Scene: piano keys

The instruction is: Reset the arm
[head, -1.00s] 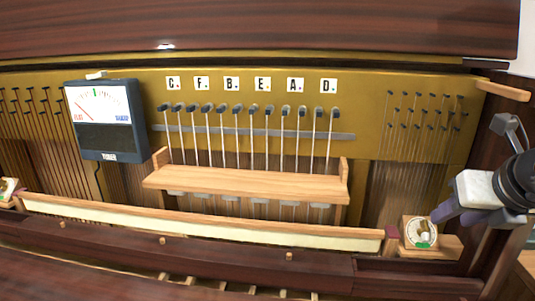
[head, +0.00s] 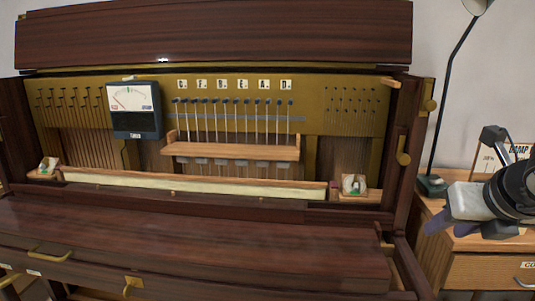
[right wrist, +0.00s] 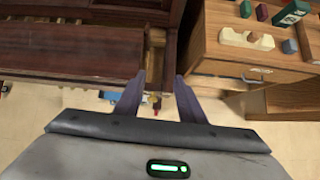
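My right arm enters the head view from the right edge. My right gripper (head: 448,225) hangs in front of the wooden cabinet, to the right of the piano. In the right wrist view, my right gripper (right wrist: 158,98) has its two dark purple fingers apart with nothing held between them. The piano's wooden side and the cabinet lie below and beyond the fingers. My left arm and gripper are not in view. The open upright piano (head: 200,230) stands at the left and centre, with its tuning pins and strings exposed.
A tuner meter (head: 134,110) is on the piano's gold plate. A wooden rail (head: 232,151) crosses below the pins. A small dial (head: 353,184) sits at the right end. A lamp (head: 432,185) and the cabinet (right wrist: 232,65), with small coloured blocks, stand right of the piano.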

